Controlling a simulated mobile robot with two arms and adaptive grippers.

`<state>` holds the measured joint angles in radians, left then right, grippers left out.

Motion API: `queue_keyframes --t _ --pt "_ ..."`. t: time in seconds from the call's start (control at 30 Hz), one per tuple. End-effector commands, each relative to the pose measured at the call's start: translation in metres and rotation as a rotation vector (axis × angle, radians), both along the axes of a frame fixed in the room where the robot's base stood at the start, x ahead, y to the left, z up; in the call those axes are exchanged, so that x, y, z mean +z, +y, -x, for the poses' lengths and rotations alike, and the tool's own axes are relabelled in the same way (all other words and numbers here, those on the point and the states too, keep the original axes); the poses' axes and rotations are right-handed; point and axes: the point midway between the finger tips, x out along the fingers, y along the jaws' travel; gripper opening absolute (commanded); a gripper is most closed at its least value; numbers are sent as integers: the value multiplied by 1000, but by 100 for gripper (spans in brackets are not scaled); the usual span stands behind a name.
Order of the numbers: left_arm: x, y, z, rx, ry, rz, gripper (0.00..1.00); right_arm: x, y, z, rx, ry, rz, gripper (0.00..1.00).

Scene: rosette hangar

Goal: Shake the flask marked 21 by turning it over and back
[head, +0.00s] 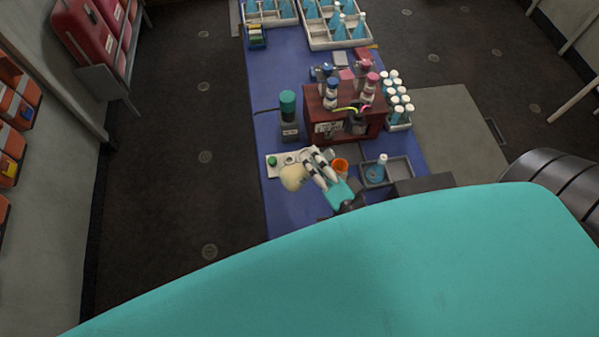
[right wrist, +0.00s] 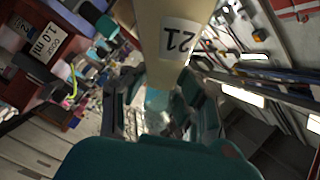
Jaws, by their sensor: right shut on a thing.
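The flask marked 21 (head: 292,177) is a cream-coloured vessel held above the near left part of the blue bench. My right gripper (head: 316,165) is shut on it, with its fingers reaching to the flask from the right. In the right wrist view, the flask (right wrist: 165,30) fills the top middle, and its white label with 21 appears upside down in the picture. The flask seems tilted in the head view; its mouth and the level of its contents are not clear. My left gripper is not in view.
A white plate (head: 271,170) with a green knob lies behind the flask. An orange cup (head: 340,165) and a grey tray (head: 399,171) with a blue flask stand to the right. Behind are a green-topped device (head: 288,112) and a dark red box (head: 345,115). Floor at left is clear.

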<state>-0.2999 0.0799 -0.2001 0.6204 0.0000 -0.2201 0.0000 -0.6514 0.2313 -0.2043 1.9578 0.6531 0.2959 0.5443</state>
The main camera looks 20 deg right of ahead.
Motion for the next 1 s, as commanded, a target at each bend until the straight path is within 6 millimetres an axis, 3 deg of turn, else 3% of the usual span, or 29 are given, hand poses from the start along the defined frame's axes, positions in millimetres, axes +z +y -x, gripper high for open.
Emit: queue_keyframes --t 0.03,0.1,0.33,0.6,0.7,1.0 --pt "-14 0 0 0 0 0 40 -7 0 0 5 -6 -101 0" --pt "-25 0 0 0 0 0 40 -7 0 0 5 -9 -250 0" --pt "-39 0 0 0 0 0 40 -4 0 0 2 -15 -518 0" --pt "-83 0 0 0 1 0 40 -6 0 0 4 -25 -1020 0" --pt "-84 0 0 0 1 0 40 -2 0 0 2 -26 -1092 0" --pt "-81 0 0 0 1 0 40 0 0 0 1 -26 -1094 0"
